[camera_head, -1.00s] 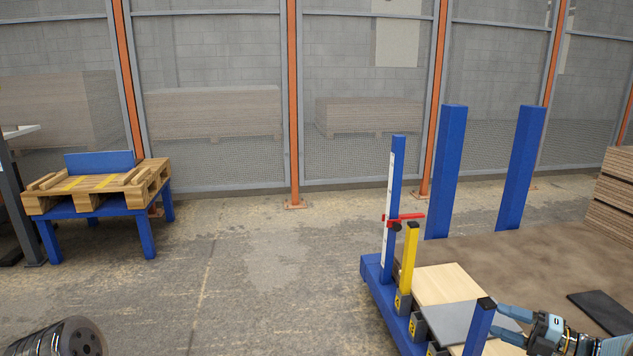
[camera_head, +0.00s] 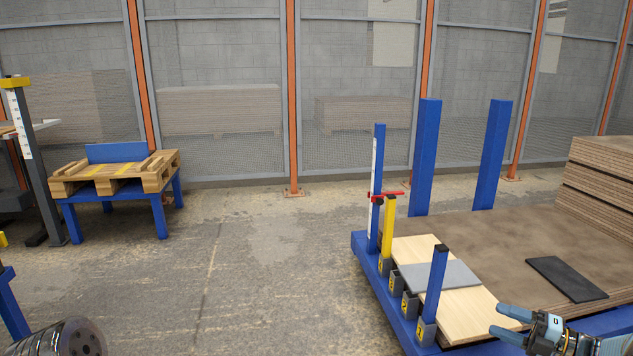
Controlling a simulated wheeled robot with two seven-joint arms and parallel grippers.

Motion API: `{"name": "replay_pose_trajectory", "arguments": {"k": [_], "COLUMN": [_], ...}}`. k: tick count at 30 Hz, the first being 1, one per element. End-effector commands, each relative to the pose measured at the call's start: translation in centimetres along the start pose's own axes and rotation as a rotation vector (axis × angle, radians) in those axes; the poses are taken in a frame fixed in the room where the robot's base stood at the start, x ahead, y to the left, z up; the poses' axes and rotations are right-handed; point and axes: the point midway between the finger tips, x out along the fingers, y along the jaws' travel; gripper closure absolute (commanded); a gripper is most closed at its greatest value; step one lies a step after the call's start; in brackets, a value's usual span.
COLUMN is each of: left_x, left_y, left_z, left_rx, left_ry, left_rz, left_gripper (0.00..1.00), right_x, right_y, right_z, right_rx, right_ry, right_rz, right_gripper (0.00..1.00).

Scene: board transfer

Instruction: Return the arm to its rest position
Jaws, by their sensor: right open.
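My right gripper (camera_head: 508,325) is at the lower right in the head view. Its two blue fingers are apart with nothing between them, and they point left, near the front edge of the blue platform (camera_head: 397,328). A pale wooden board (camera_head: 470,312) lies on that platform with a grey plate (camera_head: 440,274) on top of it. The gripper shows just to the right of the board's near end; I cannot tell its height above the platform. A dark cylindrical part of my left arm (camera_head: 62,340) shows at the lower left, but its gripper fingers are out of view.
Blue posts (camera_head: 424,155) and a yellow post (camera_head: 388,228) stand along the platform. A black mat (camera_head: 566,279) and stacked brown boards (camera_head: 602,185) lie on the right. A pallet (camera_head: 113,172) rests on a blue stand at the left. The middle floor is clear.

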Motion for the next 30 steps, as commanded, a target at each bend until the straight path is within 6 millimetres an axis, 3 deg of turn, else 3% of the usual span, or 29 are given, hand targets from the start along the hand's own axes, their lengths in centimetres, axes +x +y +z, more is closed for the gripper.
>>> {"name": "replay_pose_trajectory", "arguments": {"k": [11,17,20,23,26,30], "left_x": [-1.2,-2.6,-3.5,-4.4,-5.6,-7.1], "left_y": [0.5,1.1,1.5,1.9,2.4,3.0], "left_z": [0.0,0.1,0.1,0.1,0.1,0.2], "left_rx": [0.001,0.003,0.004,0.005,0.006,0.008], "left_ry": [0.0,0.0,-0.001,-0.001,-0.001,-0.002], "left_rz": [0.0,0.001,0.001,0.001,0.002,0.002], "left_gripper": [0.4,0.4,0.4,0.4,0.4,0.4], "right_x": [5.1,9.9,13.1,16.0,18.7,20.5], "right_y": [-0.5,-2.0,-3.9,-6.7,-10.3,-15.7], "right_z": [1.1,1.3,0.5,-1.4,-5.2,-14.0], "right_rx": [0.208,0.477,0.688,0.937,1.232,1.648], "right_ry": [-0.129,-0.265,-0.36,-0.471,-0.604,-0.835], "right_rz": [0.084,0.14,0.153,0.139,0.085,-0.069], "right_gripper": [0.4,0.4,0.4,0.4,0.4,0.4]}}
